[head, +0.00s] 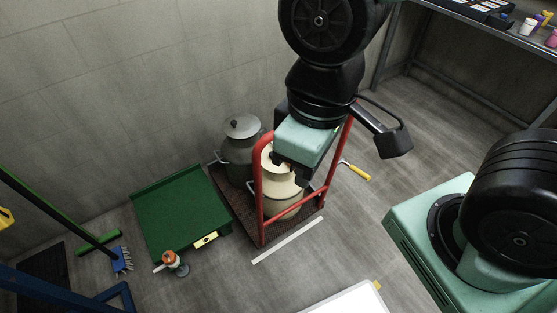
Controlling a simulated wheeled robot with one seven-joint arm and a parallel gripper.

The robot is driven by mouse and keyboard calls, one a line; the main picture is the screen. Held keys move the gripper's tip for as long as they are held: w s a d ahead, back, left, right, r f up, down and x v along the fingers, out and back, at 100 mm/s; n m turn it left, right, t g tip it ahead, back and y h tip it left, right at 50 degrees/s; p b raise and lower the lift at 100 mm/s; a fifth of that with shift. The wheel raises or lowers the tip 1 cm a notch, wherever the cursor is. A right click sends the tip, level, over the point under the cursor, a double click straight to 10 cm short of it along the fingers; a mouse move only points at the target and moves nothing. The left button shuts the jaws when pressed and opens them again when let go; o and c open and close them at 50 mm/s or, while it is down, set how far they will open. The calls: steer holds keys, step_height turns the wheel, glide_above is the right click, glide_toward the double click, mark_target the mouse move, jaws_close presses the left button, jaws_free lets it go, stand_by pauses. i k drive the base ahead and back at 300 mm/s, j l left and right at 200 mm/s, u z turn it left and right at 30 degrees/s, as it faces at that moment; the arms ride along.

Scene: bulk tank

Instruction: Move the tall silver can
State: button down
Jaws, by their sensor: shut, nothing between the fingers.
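The tall silver can (238,155), dull grey with a domed lid and a side handle, stands upright at the back of a brown cart platform (228,204). A cream can (276,198) stands on the same cart, in front and to the right, partly behind the red rail. My gripper (290,170) is in front of the upper part of the cream can in the picture, to the right of the silver can and apart from it. It is shut and holds nothing. I cannot tell whether its fingers touch the cream can, whose top they partly hide.
The cart's red rails (260,200) rise around the cans. A green platform (175,212) stands left of the cart, with an orange-topped bottle (170,258) by it. A yellow-handled tool (356,172) lies on the floor at right. Brushes lean at far left; a shelf stands upper right.

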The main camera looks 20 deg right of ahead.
mark_target(237, 154)
steer(key=k+u, duration=0.2)
steer(key=u, duration=0.2)
steer(key=k+u, duration=0.15)
steer(key=u, duration=0.25)
steer(key=k+j+u, duration=0.15)
steer(key=u, duration=0.25)
steer(key=l+u, duration=0.4)
steer(key=l, duration=4.55)
steer(key=i, duration=0.05)
